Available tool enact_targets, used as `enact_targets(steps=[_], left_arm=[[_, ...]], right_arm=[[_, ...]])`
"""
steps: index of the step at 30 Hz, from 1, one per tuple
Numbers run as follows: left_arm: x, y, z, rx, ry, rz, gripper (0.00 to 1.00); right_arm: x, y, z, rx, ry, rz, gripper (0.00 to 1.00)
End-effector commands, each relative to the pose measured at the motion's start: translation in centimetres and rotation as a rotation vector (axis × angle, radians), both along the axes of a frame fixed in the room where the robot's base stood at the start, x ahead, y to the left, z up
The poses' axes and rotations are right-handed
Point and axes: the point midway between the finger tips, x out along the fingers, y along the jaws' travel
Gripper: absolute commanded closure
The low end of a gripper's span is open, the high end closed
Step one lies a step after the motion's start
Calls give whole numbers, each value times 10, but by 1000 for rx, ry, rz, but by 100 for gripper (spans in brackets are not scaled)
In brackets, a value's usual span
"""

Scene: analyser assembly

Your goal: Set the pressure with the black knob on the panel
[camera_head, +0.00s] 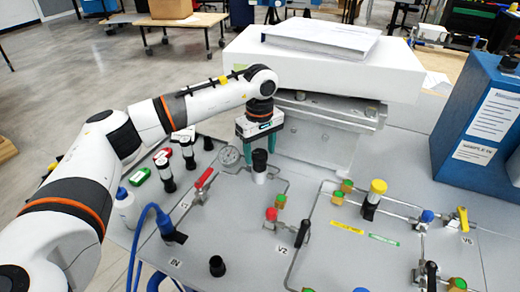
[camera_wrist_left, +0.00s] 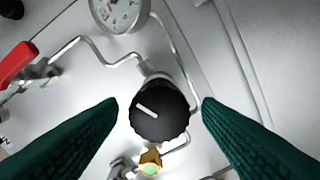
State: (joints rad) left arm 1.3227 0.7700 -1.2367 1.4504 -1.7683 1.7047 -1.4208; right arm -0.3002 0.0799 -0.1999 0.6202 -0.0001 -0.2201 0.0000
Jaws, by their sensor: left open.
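The black knob (camera_head: 260,158) stands upright on a white base on the grey panel (camera_head: 330,262). In the left wrist view the black knob (camera_wrist_left: 159,110) has a ribbed rim and a white pointer line aimed to the upper left. My right gripper is not in view.
A red-handled valve (camera_head: 204,178) lies left of the knob and a red-topped valve (camera_head: 271,215) in front. A white box-like unit (camera_head: 330,68) stands close behind. A blue box (camera_head: 482,125) is at the right. Steel pipes cross the panel.

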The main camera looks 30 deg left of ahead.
Motion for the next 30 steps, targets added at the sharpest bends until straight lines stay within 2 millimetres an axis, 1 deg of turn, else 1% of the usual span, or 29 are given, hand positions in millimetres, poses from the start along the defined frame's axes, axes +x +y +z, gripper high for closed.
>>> enact_targets(steps=[5, 12, 16, 18, 21, 30], left_arm=[[1, 0, 29, -2, -7, 0, 41], [1, 0, 81, -2, -7, 0, 41], [1, 0, 101, -1, -5, 0, 41], [1, 0, 109, -1, -5, 0, 41], [1, 0, 115, -2, -4, 0, 41], [0, 0, 117, -1, -3, 0, 41]], right_arm=[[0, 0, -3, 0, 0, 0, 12], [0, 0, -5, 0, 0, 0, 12], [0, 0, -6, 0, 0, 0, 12], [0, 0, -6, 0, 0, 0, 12], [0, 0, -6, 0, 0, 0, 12], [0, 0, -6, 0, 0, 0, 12]])
